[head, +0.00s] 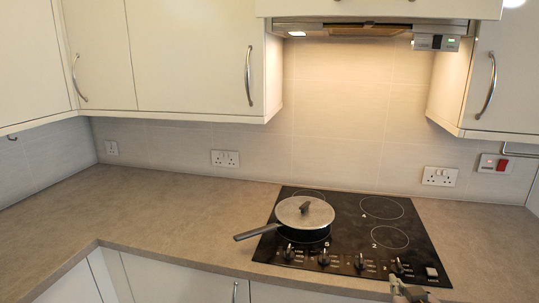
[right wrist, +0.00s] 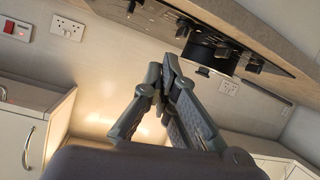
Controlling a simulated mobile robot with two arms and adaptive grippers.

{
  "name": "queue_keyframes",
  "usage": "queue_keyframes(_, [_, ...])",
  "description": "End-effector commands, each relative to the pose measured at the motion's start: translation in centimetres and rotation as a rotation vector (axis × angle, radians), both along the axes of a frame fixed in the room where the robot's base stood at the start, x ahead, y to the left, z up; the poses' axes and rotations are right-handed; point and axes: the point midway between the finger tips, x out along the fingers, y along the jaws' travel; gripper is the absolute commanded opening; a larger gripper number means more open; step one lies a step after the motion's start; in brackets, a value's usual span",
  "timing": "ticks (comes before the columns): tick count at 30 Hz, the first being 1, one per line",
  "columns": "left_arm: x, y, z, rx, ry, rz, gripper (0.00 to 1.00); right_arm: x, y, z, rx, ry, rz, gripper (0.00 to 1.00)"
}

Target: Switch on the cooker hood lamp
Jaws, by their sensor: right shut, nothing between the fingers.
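The cooker hood (head: 345,29) is above the hob, under a cream cabinet. A lamp (head: 297,33) at the left of its underside shines white, and the wall tiles below have a warm glow. The hood's control panel (head: 437,43) is at its right end, with dark switches and a small green light. My right gripper (head: 408,293) is at the bottom edge of the head view, in front of the hob's right part and far below the panel. In the right wrist view its fingers (right wrist: 168,66) are shut and empty. My left gripper is not in view.
A lidded pan (head: 305,214) stands on the left of the black hob (head: 345,240), its handle pointing left. Wall cabinets with bar handles flank the hood. A red switch (head: 501,165) and sockets (head: 440,176) are on the wall. The left worktop (head: 150,205) is clear.

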Motion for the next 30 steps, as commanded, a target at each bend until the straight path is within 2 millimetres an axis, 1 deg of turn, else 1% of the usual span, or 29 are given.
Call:
queue_keyframes(1, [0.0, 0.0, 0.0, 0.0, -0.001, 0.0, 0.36, -2.5, 1.1, -3.2, 0.007, 0.092, 0.012, 0.0])
queue_keyframes(2, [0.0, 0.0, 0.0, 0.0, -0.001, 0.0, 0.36, -4.1, 1.7, -4.8, 0.009, 0.144, 0.019, 0.0])
queue_keyframes(3, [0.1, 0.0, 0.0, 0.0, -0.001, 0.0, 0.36, -6.2, 2.5, -6.9, 0.012, 0.216, 0.027, 0.0])
queue_keyframes(5, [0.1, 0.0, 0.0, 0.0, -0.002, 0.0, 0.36, -9.4, 3.6, -9.6, 0.018, 0.318, 0.043, 0.0])
queue_keyframes(6, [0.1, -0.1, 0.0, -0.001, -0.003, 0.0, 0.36, -11.5, 4.2, -11.0, 0.021, 0.38, 0.051, 0.0])
queue_keyframes(8, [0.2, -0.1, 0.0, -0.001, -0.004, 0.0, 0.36, -14.4, 5.0, -12.8, 0.026, 0.463, 0.064, 0.0])
queue_keyframes(9, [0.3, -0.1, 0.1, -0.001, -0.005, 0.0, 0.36, -16.1, 5.5, -13.7, 0.03, 0.512, 0.071, 0.0])
queue_keyframes(12, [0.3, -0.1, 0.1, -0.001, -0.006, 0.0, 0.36, -20.0, 6.5, -15.5, 0.037, 0.618, 0.09, 0.0])
queue_keyframes(15, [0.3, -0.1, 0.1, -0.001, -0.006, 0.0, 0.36, -23.5, 7.3, -16.7, 0.046, 0.709, 0.104, 0.0])
queue_keyframes(21, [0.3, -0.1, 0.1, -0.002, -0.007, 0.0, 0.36, -29.8, 8.8, -18.0, 0.065, 0.87, 0.135, 0.0])
queue_keyframes(22, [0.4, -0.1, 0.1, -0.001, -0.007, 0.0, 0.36, -30.7, 9.0, -18.2, 0.067, 0.894, 0.14, 0.0])
queue_keyframes(23, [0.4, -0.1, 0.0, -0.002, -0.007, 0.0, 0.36, -30.7, 9.0, -18.8, 0.067, 0.902, 0.141, 0.0])
queue_keyframes(24, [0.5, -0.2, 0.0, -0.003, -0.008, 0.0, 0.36, -30.1, 9.0, -19.8, 0.064, 0.902, 0.14, 0.0])
queue_keyframes(29, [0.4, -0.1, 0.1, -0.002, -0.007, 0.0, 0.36, -29.3, 9.1, -23.7, 0.064, 0.916, 0.14, 0.0])
queue_keyframes(30, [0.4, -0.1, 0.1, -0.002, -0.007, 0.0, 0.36, -29.2, 9.1, -24.7, 0.064, 0.92, 0.141, 0.0])
